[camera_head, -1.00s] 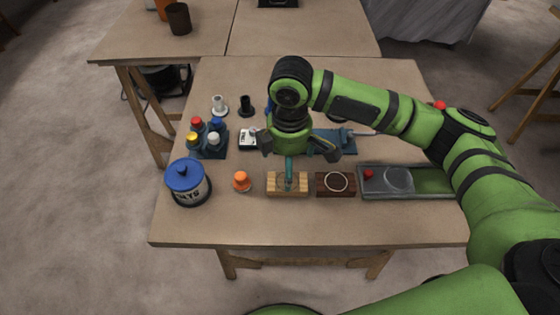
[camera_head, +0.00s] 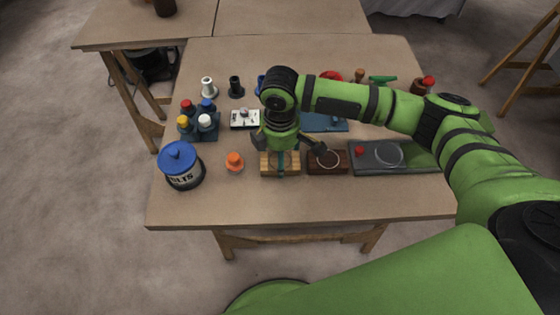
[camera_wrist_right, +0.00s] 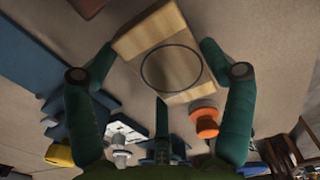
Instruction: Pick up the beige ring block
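The beige ring block (camera_head: 280,170) is a light wooden block on the workbench, between an orange knob and a dark brown ring block (camera_head: 342,163). My right gripper (camera_head: 287,146) is just above it, with fingers spread and partly covering it. In the right wrist view, the beige block (camera_wrist_right: 128,45) shows a thin dark ring on its face. There my right gripper (camera_wrist_right: 158,54) has one finger on each side of the block and a third below it in the picture. The fingers are open, and I see no grip on the block. My left gripper is not in view.
The orange knob (camera_head: 234,161) stands close to the left of the block. A grey tray (camera_head: 372,166) lies to the right. A blue-lidded pot (camera_head: 181,166) and a rack of coloured caps (camera_head: 206,127) stand to the left. The bench front (camera_head: 300,203) is clear.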

